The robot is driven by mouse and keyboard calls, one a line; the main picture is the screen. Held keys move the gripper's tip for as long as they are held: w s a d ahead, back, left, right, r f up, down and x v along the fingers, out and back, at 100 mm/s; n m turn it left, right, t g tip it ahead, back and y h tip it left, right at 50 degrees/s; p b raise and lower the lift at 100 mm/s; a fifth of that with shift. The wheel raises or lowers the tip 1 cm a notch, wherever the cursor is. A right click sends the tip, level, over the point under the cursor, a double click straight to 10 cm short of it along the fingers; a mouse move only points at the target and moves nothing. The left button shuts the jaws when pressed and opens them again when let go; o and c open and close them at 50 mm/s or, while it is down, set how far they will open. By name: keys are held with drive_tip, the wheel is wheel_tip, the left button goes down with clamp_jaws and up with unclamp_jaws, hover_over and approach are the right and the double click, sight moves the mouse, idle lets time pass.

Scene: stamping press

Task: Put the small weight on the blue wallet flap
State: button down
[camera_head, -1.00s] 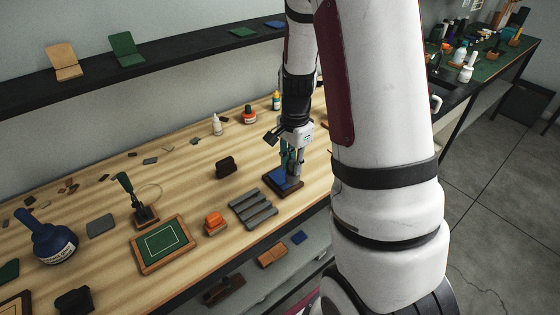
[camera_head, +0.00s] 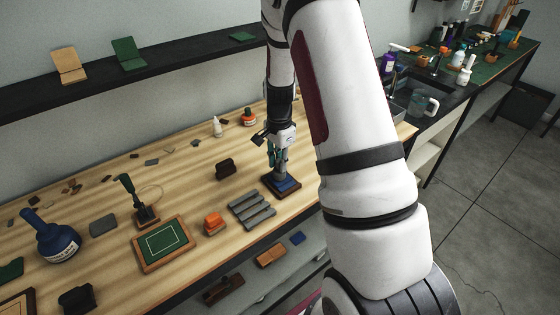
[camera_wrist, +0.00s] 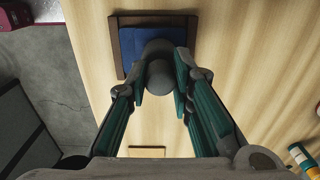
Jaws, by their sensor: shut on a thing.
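My gripper (camera_head: 278,161) points down over the blue wallet (camera_head: 286,184), which lies on a dark wooden base near the front edge of the bench. In the wrist view, the teal fingers are shut on the small weight (camera_wrist: 160,75), a dark grey round piece with a knob. Its grey body (camera_head: 279,173) also shows below the fingers in the head view. In the wrist view, the weight covers the lower middle of the blue flap (camera_wrist: 138,42). I cannot tell whether the weight touches the flap or is just above it.
A grey ribbed block (camera_head: 251,210) lies left of the wooden base. A dark brown holder (camera_head: 225,168), an orange-topped block (camera_head: 214,222) and a framed green panel (camera_head: 162,245) stand farther left.

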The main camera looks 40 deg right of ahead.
drive_tip(key=shift+f, duration=0.1)
drive_tip(key=c, duration=1.4)
unclamp_jaws()
drive_tip(key=s+a+r+n+t+b, duration=0.1)
drive_tip(key=a+r+n, duration=0.1)
drive_tip(key=r, duration=0.7)
drive_tip(key=s+a+r+n+b, duration=0.1)
drive_tip(key=a+r, duration=0.2)
drive_tip(key=r, duration=0.7)
drive_tip(key=shift+s+a+r+n+t, duration=0.75)
drive_tip(key=shift+s+a+r+n, duration=0.9)
drive_tip(key=shift+s+a+n, duration=1.1)
drive_tip(key=shift+s+a+r+n+t, duration=0.8)
drive_tip(key=shift+s+a+r+n, duration=1.1)
drive_tip(key=shift+s, duration=1.65)
drive_tip(key=shift+s+a+r+n+t, duration=0.75)
drive_tip(key=shift+s+a+r+n, duration=0.95)
drive_tip(key=shift+s+n, duration=1.2)
